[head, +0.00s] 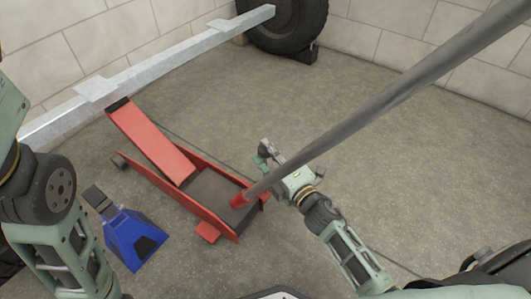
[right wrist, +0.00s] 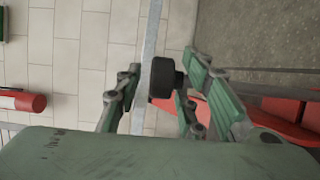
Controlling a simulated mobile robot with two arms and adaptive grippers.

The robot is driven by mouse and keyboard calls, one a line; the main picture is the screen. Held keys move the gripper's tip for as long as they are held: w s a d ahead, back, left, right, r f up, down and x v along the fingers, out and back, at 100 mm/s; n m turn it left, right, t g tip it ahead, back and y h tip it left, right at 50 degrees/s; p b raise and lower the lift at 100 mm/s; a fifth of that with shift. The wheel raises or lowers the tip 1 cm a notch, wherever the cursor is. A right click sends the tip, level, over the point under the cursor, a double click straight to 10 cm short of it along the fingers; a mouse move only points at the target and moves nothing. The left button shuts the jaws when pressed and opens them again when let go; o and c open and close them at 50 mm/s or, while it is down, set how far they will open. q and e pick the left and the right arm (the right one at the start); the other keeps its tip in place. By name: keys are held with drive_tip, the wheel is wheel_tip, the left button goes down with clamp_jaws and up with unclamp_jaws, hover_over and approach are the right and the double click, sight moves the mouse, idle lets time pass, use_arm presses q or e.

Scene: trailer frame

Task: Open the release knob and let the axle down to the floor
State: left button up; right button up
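The galvanized axle beam (head: 150,68) runs across the upper left with a tyre (head: 290,22) at its far end. It rests at the black pad (head: 118,104) of the raised red lift arm (head: 150,140) of the floor jack (head: 180,205). The jack's long grey handle (head: 400,90) slants to the upper right. My right gripper (head: 266,153) is beside the handle's lower end. In the right wrist view its fingers (right wrist: 160,85) are apart. A dark rounded piece (right wrist: 163,77), seemingly the release knob, shows between them; contact is unclear. My left gripper is out of view.
A blue jack stand (head: 135,238) stands on the floor left of the jack. A dark chock (head: 292,54) sits by the tyre. Pale block walls (head: 75,40) bound the back. The concrete floor (head: 420,160) to the right is mostly clear, beneath the slanting handle.

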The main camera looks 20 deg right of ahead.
drive_tip(key=shift+x, duration=0.8)
clamp_jaws()
